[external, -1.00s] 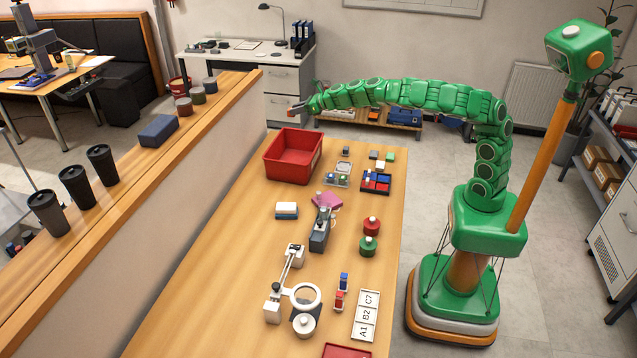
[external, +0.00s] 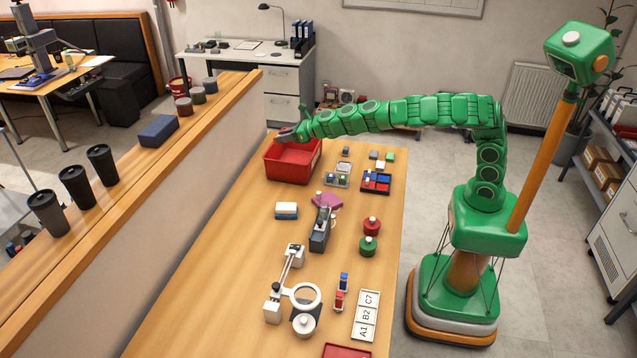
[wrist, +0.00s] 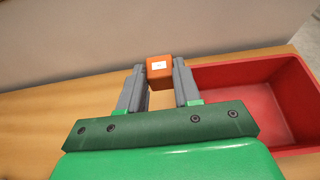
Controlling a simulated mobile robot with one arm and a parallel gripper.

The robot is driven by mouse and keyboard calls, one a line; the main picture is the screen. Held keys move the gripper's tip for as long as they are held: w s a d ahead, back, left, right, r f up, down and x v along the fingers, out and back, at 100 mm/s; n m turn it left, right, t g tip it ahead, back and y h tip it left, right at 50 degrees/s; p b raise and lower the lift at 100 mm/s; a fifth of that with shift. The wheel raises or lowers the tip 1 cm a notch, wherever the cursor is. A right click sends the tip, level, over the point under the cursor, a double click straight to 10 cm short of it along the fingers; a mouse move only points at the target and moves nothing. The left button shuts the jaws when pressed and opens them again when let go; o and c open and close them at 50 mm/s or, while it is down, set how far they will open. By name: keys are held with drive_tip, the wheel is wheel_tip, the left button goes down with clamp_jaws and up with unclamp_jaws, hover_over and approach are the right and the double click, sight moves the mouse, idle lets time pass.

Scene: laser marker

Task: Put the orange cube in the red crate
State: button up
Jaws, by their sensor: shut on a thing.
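My gripper (wrist: 159,80) is shut on the orange cube (wrist: 159,66), which sits between the fingertips in the wrist view and bears a small white label. The red crate (wrist: 250,86) is to the right of the gripper in the wrist view, its inside partly hidden by my gripper. In the external view my gripper (external: 282,136) is at the crate's far left rim, and the crate (external: 292,167) stands at the far end of the wooden table. The cube cannot be made out in the external view.
A low partition (external: 215,130) runs along the table's left side. A tray of red and blue blocks (external: 376,182), a blue-and-white block (external: 286,210) and a grey device (external: 320,232) stand nearer on the table. Bare wood lies left of the crate.

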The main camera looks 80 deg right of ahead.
drive_tip(key=s+a+f, duration=0.2)
drive_tip(key=s+a, duration=0.3)
drive_tip(key=a, duration=0.5)
drive_tip(key=s+a+f, duration=0.2)
drive_tip(key=s+a, duration=0.3)
drive_tip(key=a, duration=0.5)
drive_tip(key=s+a+f, duration=0.2)
drive_tip(key=s+a, duration=0.3)
drive_tip(key=a, duration=0.6)
drive_tip(key=s+a+f, duration=0.1)
drive_tip(key=s+a, duration=0.4)
drive_tip(key=s, duration=0.4)
drive_tip(key=s+a+f, duration=0.1)
drive_tip(key=s+a, duration=0.4)
drive_tip(key=s, duration=0.5)
drive_tip(key=s+a+f, duration=0.2)
drive_tip(key=s+a, duration=0.4)
drive_tip(key=s, duration=0.3)
drive_tip(key=shift+s, duration=0.2)
drive_tip(key=shift+f, duration=0.15)
drive_tip(key=shift+w+a+f, duration=1.35)
drive_tip(key=shift+a+f, duration=0.15)
drive_tip(key=shift+a, duration=0.25)
drive_tip(key=shift+w+a+f, duration=1.3)
drive_tip(key=shift+a+f, duration=0.2)
drive_tip(key=shift+a, duration=0.3)
drive_tip(key=shift+w+a+f, duration=1.35)
drive_tip(key=shift+a+f, duration=0.15)
drive_tip(key=shift+a, duration=0.25)
drive_tip(key=shift+f, duration=0.1)
